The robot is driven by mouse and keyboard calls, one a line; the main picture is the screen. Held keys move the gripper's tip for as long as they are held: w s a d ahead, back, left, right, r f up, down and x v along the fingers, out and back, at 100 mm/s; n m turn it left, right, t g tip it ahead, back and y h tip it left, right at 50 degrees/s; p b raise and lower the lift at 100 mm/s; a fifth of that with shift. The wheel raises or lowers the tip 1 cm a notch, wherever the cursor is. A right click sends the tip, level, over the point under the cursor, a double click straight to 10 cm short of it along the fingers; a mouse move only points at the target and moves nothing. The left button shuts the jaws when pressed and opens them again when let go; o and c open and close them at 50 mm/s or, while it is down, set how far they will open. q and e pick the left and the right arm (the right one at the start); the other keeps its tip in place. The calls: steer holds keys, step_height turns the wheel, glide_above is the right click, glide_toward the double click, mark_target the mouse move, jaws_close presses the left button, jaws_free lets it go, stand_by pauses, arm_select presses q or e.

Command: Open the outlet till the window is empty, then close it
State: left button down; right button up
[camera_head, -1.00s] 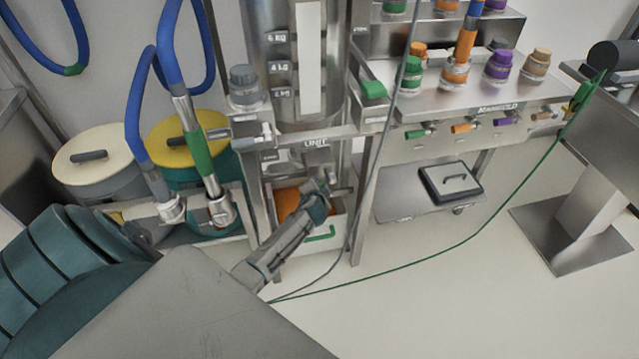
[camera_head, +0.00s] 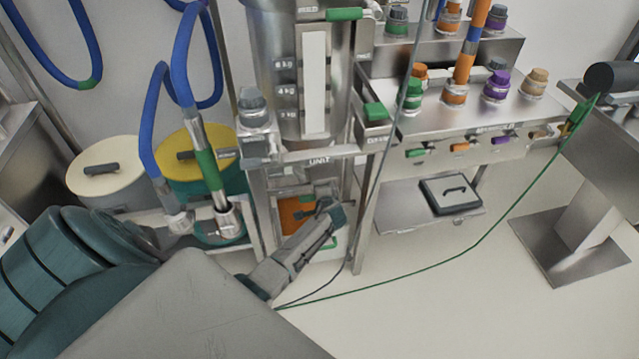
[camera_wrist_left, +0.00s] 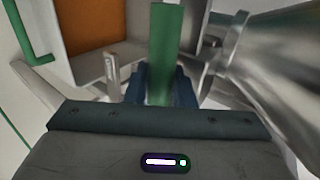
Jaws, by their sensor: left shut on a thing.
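The steel hopper (camera_head: 274,80) stands at the centre of the head view. Its tall window (camera_head: 314,85) looks evenly pale, with kg marks beside it. Below is a bin with an orange inside (camera_head: 292,213), also in the wrist view (camera_wrist_left: 88,28) with a green handle (camera_wrist_left: 32,40). My left gripper (camera_head: 328,207) is under the hopper, in front of the bin. In the wrist view its jaws (camera_wrist_left: 162,85) are shut on a green handle (camera_wrist_left: 166,45), beside a steel outlet cone (camera_wrist_left: 265,60). The outlet's opening is hidden. My right gripper is not in view.
Two lidded drums (camera_head: 105,165) and blue hoses (camera_head: 178,60) stand left of the unit. A manifold bench (camera_head: 460,115) with coloured caps is to the right. A thin green cable (camera_head: 430,268) crosses the open floor. A steel pedestal (camera_head: 590,220) stands far right.

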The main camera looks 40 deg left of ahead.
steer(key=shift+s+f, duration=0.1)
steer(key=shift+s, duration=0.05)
arm_select(q)
steer(key=c, duration=1.3)
jaws_free()
steer(key=shift+d+r, duration=0.1)
steer(key=shift+s+d+r, duration=0.15)
steer(key=shift+d, duration=0.05)
steer(key=p+v, duration=0.1)
steer(key=v, duration=0.9)
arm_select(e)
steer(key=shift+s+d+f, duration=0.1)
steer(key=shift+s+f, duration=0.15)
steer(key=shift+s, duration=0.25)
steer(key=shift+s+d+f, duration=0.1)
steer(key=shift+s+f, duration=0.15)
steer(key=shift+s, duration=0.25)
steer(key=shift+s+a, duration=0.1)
